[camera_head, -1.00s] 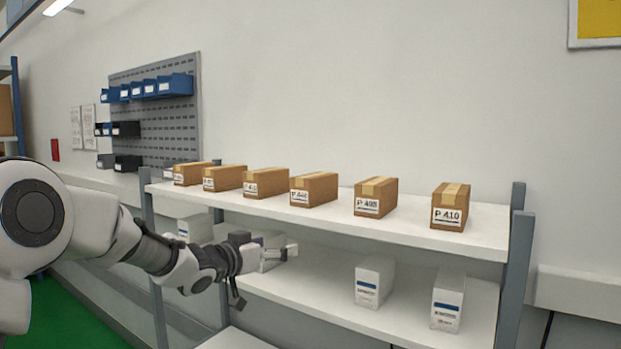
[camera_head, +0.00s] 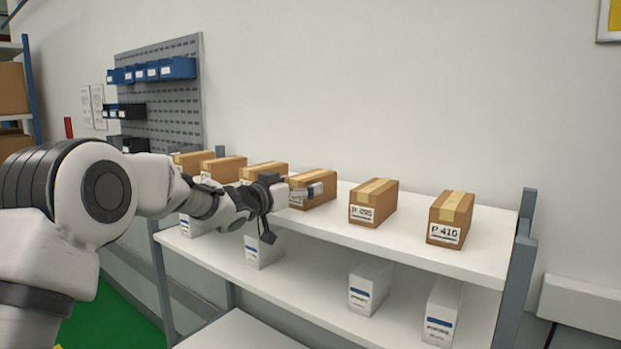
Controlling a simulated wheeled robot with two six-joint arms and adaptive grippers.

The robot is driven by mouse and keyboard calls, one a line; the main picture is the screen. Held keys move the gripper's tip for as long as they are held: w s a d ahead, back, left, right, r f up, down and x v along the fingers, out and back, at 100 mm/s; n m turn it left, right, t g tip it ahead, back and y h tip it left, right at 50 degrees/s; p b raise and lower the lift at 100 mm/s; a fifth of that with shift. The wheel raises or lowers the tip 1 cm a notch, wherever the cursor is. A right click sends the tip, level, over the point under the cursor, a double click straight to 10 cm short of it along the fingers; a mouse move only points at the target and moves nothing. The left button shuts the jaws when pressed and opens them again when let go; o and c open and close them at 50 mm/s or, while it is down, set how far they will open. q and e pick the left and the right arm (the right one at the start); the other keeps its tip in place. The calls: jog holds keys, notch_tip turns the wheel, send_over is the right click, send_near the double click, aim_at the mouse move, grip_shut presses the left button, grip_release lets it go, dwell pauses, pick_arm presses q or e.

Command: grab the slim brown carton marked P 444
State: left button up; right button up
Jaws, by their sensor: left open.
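A slim brown carton (camera_head: 318,176) with a lighter tape strip stands on the upper shelf, fourth from the left in the row. Its label is now mostly covered by my left gripper; earlier it looked like P 44-something, with the last digit unclear. My left gripper (camera_head: 293,213) is open and empty at the shelf's front edge. One finger lies across the front of this carton; the other hangs lower, below the shelf edge. I cannot tell whether the upper finger touches the carton. My right gripper is not in view.
On the upper shelf (camera_head: 401,239), a carton with a blurred label (camera_head: 373,201) and the P 410 carton (camera_head: 450,217) stand to the right; more cartons (camera_head: 223,170) are partly behind my arm. White boxes (camera_head: 371,287) stand on the lower shelf. A grey post (camera_head: 522,245) bounds the right end.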

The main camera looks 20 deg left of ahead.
aim_at(329, 178)
pick_arm(q)
jog(key=w, duration=0.2)
jog(key=w+d+f, duration=0.1)
jog(key=shift+d, duration=0.1)
jog(key=shift+s+r, duration=0.15)
jog(key=shift+c, duration=0.4)
jog(key=shift+s+a+r, duration=0.15)
jog(key=shift+s+a, duration=0.05)
jog(key=shift+s, duration=0.05)
jog(key=c, duration=0.5)
jog(key=shift+s, duration=0.15)
jog(key=c, duration=0.6)
jog(key=shift+c, duration=0.9)
jog(key=shift+w+d, duration=0.1)
jog(key=shift+w, duration=0.15)
